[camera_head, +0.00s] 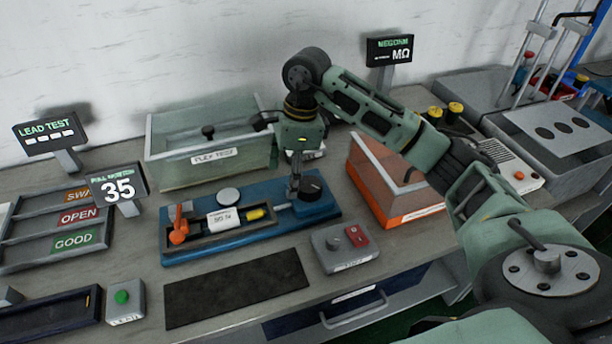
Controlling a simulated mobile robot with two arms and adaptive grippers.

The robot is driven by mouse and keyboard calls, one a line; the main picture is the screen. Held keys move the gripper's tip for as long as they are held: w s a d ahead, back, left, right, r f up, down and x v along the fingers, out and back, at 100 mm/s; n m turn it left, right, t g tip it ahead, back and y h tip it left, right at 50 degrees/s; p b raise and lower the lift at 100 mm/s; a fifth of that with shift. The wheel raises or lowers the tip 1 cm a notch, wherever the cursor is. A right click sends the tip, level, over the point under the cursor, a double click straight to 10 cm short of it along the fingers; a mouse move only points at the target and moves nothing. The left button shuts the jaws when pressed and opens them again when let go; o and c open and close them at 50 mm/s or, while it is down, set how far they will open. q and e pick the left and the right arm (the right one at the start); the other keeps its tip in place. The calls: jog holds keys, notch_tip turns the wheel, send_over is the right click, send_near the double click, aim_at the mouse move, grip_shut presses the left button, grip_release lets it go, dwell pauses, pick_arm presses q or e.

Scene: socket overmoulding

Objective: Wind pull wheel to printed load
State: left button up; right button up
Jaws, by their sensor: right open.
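The blue pull fixture (200,252) lies on the bench. It bears a dark round wheel (313,185) at its right end, an orange clamp lever (179,226) at its left end, and a white printed label (223,219) whose small text I cannot read surely. A yellow piece (255,214) sits right of the label. The pull display (119,189) reads 35. My right gripper (294,190) points down just left of the wheel, its fingers partly hidden by their own angle. It is open; I cannot tell whether it touches the wheel. My left gripper is out of view.
A clear bin marked PULF TEST or similar (165,174) stands behind the fixture. An orange-fronted box (408,215) is at right. A grey switch box (346,248) and dark mat (236,289) lie in front. Sorting trays (70,218) are at left.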

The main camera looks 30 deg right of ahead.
aim_at(310, 185)
jog(key=shift+g+h, duration=0.3)
jog(key=shift+h, duration=0.6)
jog(key=d, duration=0.2)
jog(key=d+r, duration=0.1)
jog(key=d, duration=0.2)
jog(key=shift+r, duration=0.2)
jog(key=shift+s+d+f, duration=0.1)
jog(key=shift+d+f, duration=0.1)
jog(key=shift+d, duration=0.1)
jog(key=shift+a+f+p, duration=0.1)
jog(key=shift+f+p, duration=0.45)
jog(key=shift+f, duration=3.05)
jog(key=shift+m, duration=0.3)
jog(key=c, duration=1.1)
